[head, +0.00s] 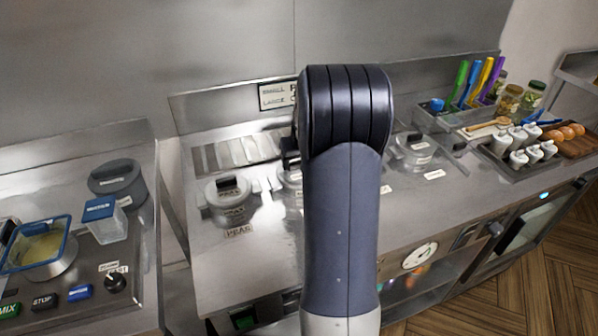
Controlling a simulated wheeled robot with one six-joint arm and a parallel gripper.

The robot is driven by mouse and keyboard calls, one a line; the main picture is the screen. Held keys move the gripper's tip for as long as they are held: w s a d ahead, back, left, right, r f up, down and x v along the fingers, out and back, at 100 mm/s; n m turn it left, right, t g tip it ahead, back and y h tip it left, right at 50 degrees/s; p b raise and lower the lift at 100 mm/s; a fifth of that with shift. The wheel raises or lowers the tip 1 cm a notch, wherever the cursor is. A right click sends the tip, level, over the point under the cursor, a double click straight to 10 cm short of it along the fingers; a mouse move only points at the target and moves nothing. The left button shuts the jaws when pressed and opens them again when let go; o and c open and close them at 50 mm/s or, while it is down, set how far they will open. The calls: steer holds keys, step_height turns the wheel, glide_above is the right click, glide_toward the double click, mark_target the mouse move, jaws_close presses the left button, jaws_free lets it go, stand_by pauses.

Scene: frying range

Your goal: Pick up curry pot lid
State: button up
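Lidded metal pots are set along the steel counter. A left pot lid (228,188) with a dark handle shows whole, and the counter label in front of it seems to read PEAS. A middle pot (291,178) is mostly hidden behind my arm. A right pot lid (416,140) with a dark handle shows right of my arm. I cannot read which one is the curry pot. My gripper (289,152) is almost wholly hidden behind my arm; only a dark part shows at its left edge, near the middle pot. Its fingers cannot be seen.
A left station holds a blue-rimmed basin (38,244), a blue-lidded container (103,221), a grey lidded pot (118,181) and buttons. At right stand colored utensils (475,82), jars (509,100) and a tray of white shakers (519,158). A steel back wall rises behind the counter.

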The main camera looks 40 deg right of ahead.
steer(key=c, duration=0.6)
steer(key=shift+r, duration=0.1)
steer(key=shift+r+p, duration=1.6)
steer(key=shift+r, duration=5.6)
